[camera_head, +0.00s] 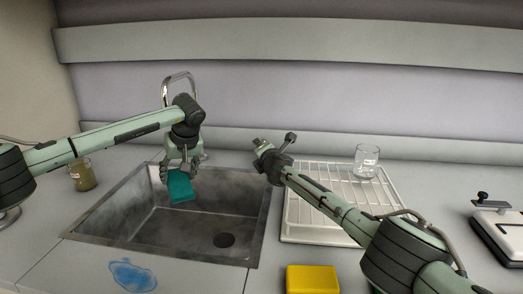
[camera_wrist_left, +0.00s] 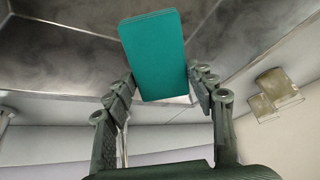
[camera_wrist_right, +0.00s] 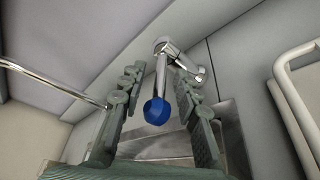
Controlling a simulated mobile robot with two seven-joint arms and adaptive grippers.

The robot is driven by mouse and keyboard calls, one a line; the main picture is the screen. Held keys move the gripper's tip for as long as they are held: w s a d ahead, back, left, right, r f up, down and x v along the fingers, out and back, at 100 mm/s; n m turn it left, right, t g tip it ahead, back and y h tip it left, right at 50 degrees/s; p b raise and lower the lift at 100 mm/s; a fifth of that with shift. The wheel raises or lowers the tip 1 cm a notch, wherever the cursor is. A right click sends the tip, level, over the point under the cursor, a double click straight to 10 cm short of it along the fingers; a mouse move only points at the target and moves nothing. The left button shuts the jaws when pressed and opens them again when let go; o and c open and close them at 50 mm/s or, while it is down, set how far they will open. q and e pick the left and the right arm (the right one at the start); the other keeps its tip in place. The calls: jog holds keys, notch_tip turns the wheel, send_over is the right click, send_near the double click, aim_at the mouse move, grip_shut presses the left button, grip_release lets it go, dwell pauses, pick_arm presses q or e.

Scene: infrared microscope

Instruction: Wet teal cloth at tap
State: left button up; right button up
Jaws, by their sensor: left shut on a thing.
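The teal cloth (camera_head: 181,189) is a flat rectangular pad, also large in the left wrist view (camera_wrist_left: 155,50). My left gripper (camera_head: 180,170) is shut on it and holds it above the sink basin (camera_head: 150,225). The tap's curved metal spout (camera_head: 178,78) rises behind my left gripper, which hides its lower part. My right gripper (camera_head: 274,150) is open, right of the tap. In the right wrist view, the tap's lever with a blue end (camera_wrist_right: 157,110) shows between the open fingers (camera_wrist_right: 160,80). I cannot tell whether they touch it.
A white wire rack (camera_head: 330,236) with a glass beaker (camera_head: 367,162) stands right of the sink. A brown-filled jar (camera_head: 82,176) stands left. A yellow block (camera_head: 312,279) and a blue puddle (camera_head: 132,275) are at the front. A device (camera_head: 498,238) sits far right.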

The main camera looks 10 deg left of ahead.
jog(key=shift+c, duration=0.5)
grip_shut()
jog(key=shift+d, duration=0.1)
jog(key=shift+w+d+n+g+y, duration=0.1)
jog(key=shift+d+n+g+y, duration=0.15)
jog(key=shift+n+y, duration=0.3)
jog(key=shift+d+f+n+g+y, duration=0.1)
jog(key=shift+f+n+g+y, duration=0.15)
jog(key=shift+n+g+y, duration=0.6)
jog(key=shift+d+y, duration=0.15)
jog(key=shift+y, duration=0.25)
